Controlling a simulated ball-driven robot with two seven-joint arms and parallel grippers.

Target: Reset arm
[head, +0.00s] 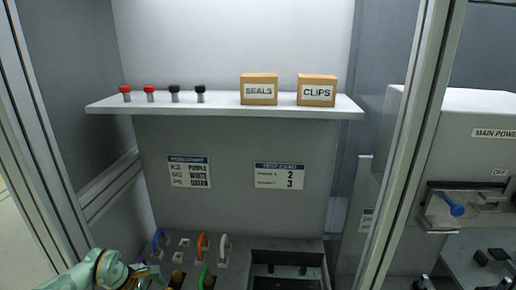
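My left arm, pale green, comes in at the bottom left corner. Its gripper (142,274) is small and dark at the bottom edge, beside the left end of the panel with coloured handles. Its fingers are too small and partly cut off to tell whether they are open or shut. My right gripper is not in view.
A shelf (222,106) holds red and black capped pieces, a SEALS box (259,90) and a CLIPS box (317,91). Below are blue (158,240), orange (202,246) and white (223,250) handles and a dark open bin (287,282). Frame posts flank the bay.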

